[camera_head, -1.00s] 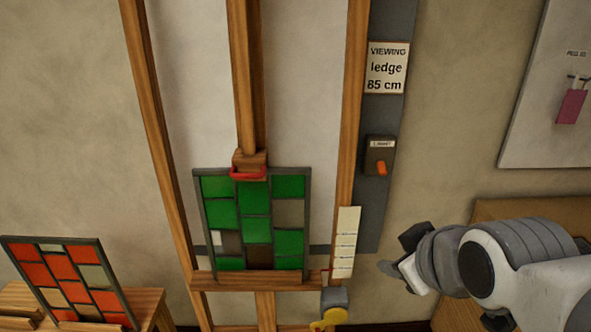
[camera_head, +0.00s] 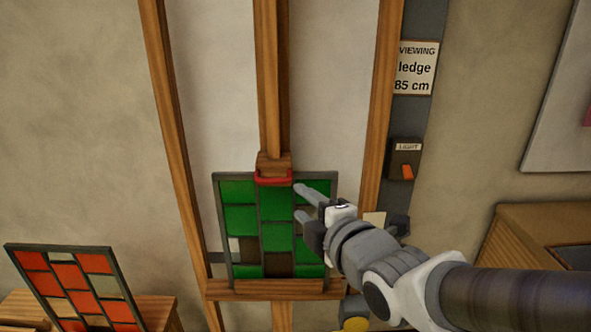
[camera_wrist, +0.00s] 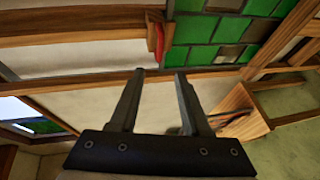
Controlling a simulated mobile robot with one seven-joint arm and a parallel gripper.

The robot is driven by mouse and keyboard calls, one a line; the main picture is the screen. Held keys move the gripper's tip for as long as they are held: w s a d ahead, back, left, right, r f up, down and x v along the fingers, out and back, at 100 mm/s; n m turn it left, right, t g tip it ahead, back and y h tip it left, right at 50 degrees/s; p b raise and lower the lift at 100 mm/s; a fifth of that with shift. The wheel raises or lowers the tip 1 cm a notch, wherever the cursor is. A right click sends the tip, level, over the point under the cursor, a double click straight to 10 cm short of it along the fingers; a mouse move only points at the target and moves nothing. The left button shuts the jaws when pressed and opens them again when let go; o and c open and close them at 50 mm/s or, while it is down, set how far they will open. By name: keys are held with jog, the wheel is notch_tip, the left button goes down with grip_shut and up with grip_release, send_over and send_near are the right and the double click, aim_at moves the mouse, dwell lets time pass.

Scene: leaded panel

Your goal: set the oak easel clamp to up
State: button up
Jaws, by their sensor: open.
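The oak easel clamp (camera_head: 272,161) is a wooden block on the central mast, with a red bar (camera_head: 273,180) along its lower edge. It sits at the top edge of the green leaded panel (camera_head: 238,218), which stands upright on the easel ledge (camera_head: 255,289). My gripper (camera_head: 301,202) is open and empty in front of the panel, below and right of the red bar. In the wrist view the open fingers (camera_wrist: 159,74) point toward the red bar (camera_wrist: 158,40), apart from it. My gripper hides part of the panel's right side.
A red leaded panel (camera_head: 75,290) leans on a wooden stand at lower left. A light switch box (camera_head: 404,158) and a "ledge 85 cm" sign (camera_head: 415,68) are on the grey strip right of the easel. A wooden cabinet (camera_head: 540,225) stands at the right.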

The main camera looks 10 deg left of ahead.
aim_at(275, 181)
jog(key=p+x, duration=0.4)
jog(key=x, duration=1.1)
jog(key=shift+w+p, duration=0.1)
jog(key=shift+p, duration=0.3)
jog(key=shift+c, duration=0.3)
grip_shut()
jog(key=shift+r, duration=0.15)
dwell(0.7)
